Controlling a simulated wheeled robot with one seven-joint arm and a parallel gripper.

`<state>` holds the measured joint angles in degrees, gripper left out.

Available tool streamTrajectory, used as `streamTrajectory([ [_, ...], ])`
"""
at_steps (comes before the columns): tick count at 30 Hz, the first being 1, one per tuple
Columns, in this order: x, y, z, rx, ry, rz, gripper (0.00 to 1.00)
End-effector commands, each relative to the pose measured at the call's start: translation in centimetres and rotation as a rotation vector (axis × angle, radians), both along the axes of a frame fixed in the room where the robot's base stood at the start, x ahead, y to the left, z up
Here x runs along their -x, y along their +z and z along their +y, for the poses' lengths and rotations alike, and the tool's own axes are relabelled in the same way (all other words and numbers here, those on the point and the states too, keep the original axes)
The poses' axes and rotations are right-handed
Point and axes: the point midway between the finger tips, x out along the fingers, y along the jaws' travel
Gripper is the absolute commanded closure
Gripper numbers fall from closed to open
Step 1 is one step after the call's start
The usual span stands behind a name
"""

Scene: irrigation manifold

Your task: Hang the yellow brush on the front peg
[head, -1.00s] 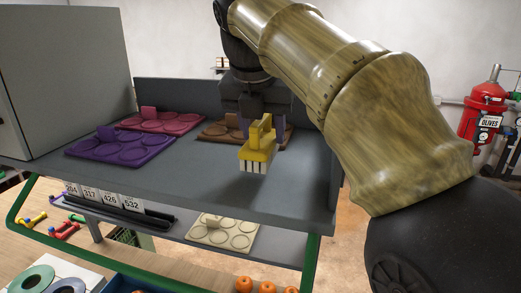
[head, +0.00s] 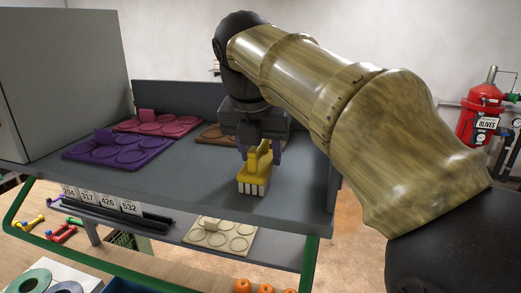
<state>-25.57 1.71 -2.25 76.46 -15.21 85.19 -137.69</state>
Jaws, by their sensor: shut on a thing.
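The yellow brush (head: 254,172) has pale bristles pointing down and a yellow handle on top. My gripper (head: 262,148) is shut on the brush's handle from above. The bristles are at or just above the grey shelf top near its front right; I cannot tell whether they touch. No peg can be made out in the head view; my arm hides part of the right side.
A purple tray (head: 118,153), a red tray (head: 157,123) and a partly hidden brown tray (head: 215,137) lie on the grey shelf (head: 180,185). Below are number cards (head: 101,201) and a cream tray (head: 220,236). A grey cabinet (head: 65,85) stands left.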

Motion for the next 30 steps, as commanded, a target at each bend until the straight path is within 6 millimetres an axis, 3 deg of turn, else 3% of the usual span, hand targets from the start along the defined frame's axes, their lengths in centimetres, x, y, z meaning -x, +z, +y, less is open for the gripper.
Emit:
streamTrajectory([
  [3, 0.0, -0.3, 0.0, 0.0, 0.0, 0.0, 0.76],
  [4, 0.0, -0.2, 0.0, 0.0, 0.0, 0.0, 0.49],
  [6, 0.0, -0.2, 0.0, 0.0, 0.0, 0.0, 0.35],
  [7, 0.0, -0.2, 0.0, 0.0, 0.0, 0.0, 0.33],
  [20, 0.1, 0.5, 0.1, -0.001, 0.001, -0.003, 0.33],
  [30, 1.7, 4.7, 0.7, -0.002, 0.0, -0.004, 0.33],
])
